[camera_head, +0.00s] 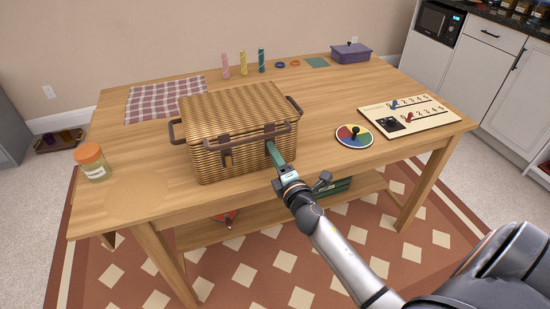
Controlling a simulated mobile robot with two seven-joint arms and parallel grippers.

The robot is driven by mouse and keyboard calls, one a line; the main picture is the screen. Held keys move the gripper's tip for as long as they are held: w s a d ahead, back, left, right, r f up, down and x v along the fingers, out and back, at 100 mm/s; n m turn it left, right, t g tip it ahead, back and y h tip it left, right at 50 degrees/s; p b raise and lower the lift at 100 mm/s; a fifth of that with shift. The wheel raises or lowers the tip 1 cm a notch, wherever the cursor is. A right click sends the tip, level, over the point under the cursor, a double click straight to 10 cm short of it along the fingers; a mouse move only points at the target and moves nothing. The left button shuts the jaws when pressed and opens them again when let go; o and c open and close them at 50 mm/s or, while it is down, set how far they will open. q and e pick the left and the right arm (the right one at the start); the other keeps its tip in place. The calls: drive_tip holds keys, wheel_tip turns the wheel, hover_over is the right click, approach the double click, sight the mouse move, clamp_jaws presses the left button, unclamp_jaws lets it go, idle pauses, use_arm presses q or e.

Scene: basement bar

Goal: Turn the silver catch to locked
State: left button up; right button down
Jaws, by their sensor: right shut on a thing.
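My right gripper (270,147) reaches up from the front right to the right strap (269,130). Its jaws are shut on a small part there, apparently the silver catch, which the gripper hides. I cannot tell how far the catch is turned. My left gripper is not in view.
On the table are an orange-lidded jar (91,163), a checked cloth (165,99), a coloured disc (354,135), a numbered slider board (435,116) and a purple box (351,53). The table's front edge lies under my right arm. The table is clear between basket and disc.

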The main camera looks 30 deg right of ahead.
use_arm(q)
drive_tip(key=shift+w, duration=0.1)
use_arm(e)
drive_tip(key=shift+m, duration=1.2)
drive_tip(key=shift+c, duration=1.6)
unclamp_jaws()
use_arm(q)
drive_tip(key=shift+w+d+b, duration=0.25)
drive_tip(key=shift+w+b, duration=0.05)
drive_tip(key=shift+b, duration=0.25)
use_arm(e)
drive_tip(key=v, duration=1.2)
drive_tip(key=shift+s, duration=0.3)
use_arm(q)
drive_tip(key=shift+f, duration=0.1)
use_arm(e)
drive_tip(key=shift+a, duration=0.1)
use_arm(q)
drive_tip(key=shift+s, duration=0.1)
